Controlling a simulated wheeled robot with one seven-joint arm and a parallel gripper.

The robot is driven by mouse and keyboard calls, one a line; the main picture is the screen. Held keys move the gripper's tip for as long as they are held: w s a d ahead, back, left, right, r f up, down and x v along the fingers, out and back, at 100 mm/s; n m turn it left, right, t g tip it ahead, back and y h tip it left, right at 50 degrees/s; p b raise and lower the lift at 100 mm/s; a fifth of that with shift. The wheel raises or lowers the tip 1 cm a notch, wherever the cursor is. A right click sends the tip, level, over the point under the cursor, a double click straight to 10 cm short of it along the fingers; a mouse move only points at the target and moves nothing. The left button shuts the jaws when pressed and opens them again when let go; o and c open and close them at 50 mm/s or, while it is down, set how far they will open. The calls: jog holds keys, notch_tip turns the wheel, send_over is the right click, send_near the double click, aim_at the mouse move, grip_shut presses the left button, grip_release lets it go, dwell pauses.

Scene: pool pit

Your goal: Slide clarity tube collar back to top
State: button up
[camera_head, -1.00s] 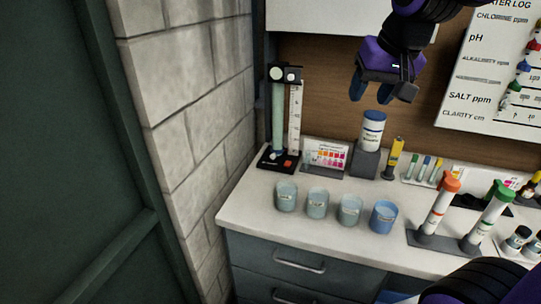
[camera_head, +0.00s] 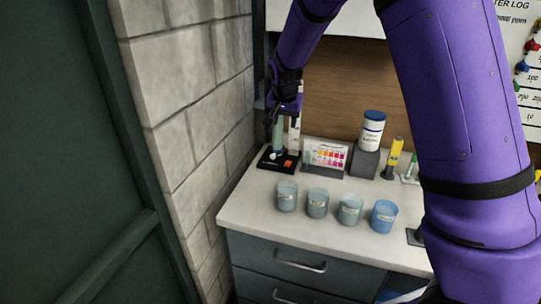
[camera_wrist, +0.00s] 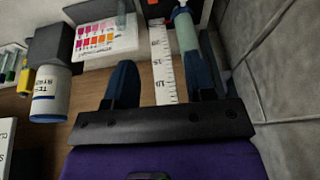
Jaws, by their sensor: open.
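The clarity tube (camera_head: 277,138) is a pale green upright tube on a black stand base (camera_head: 266,165), beside a white ruler strip (camera_head: 294,137). It also shows in the wrist view (camera_wrist: 186,32), where a blue band (camera_wrist: 180,12) sits near its lower end. I cannot tell whether this band is the collar. My gripper (camera_head: 287,108) is at the upper part of the tube and hides its top. In the wrist view my gripper (camera_wrist: 160,62) is open, with the ruler strip (camera_wrist: 160,65) between the fingers. The right finger overlaps the tube; contact is unclear.
A colour chart card (camera_head: 325,154), a white-and-blue jar (camera_head: 372,130) and a yellow bottle (camera_head: 393,157) stand right of the tube. Several cups (camera_head: 318,203) line the counter front. A block wall (camera_head: 190,110) is close on the left.

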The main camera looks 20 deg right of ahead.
jog(key=h, duration=0.1)
send_near(273, 155)
jog(key=x, duration=0.9)
jog(key=shift+f, duration=0.2)
jog(key=shift+r, duration=0.1)
grip_shut()
